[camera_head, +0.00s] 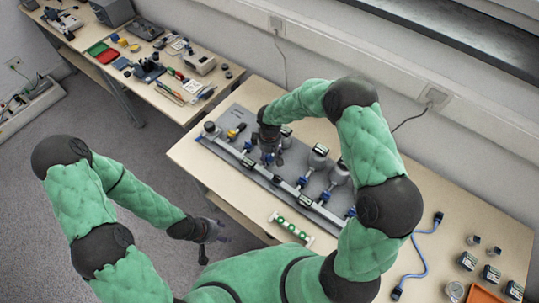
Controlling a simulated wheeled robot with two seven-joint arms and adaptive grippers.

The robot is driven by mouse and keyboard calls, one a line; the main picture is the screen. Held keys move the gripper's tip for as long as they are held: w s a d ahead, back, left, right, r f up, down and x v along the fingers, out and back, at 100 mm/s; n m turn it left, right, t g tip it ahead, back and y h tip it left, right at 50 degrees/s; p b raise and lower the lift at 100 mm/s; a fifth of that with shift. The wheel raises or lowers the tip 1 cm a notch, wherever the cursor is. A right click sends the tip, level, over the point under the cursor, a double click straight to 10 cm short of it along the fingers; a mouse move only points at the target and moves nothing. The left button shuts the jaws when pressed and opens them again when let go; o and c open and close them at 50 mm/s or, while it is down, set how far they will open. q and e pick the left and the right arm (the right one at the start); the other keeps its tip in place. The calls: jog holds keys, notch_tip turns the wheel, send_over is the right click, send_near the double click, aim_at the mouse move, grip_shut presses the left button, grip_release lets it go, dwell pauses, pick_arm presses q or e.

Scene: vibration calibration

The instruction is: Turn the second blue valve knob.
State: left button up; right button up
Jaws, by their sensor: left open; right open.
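A grey panel (236,115) on the wooden table carries a long pale pipe with several small blue valve knobs, and gauges behind it. One blue knob (302,182) shows right of my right gripper, and another blue knob (325,196) lies further along. My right gripper (271,160) points down over the left half of the panel, open, close to the pipe. It hides part of the valves there, so I cannot tell whether it touches the second knob. My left gripper (211,240) is open and empty, off the table's front edge, away from the panel.
A level-like bar with green marks (292,229) lies in front of the panel. A blue cable (420,262), small dark blocks and an orange tray (484,294) are at the right. Another table (140,85) with tools stands at the back left. The wall is close behind.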

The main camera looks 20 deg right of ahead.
jog(key=shift+c, duration=0.3)
jog(key=shift+f, duration=0.1)
grip_shut()
jog(key=shift+s+n, duration=0.1)
jog(key=shift+n, duration=0.2)
jog(key=n+p, duration=0.1)
jog(key=n, duration=0.2)
jog(key=n+p, duration=0.2)
jog(key=n, duration=0.2)
jog(key=shift+d+n, duration=0.1)
jog(key=shift+n, duration=0.3)
jog(key=n+p, duration=0.2)
jog(key=n, duration=0.3)
jog(key=shift+n+p, duration=0.9)
jog(key=shift+n, duration=1.3)
jog(key=shift+f, duration=0.1)
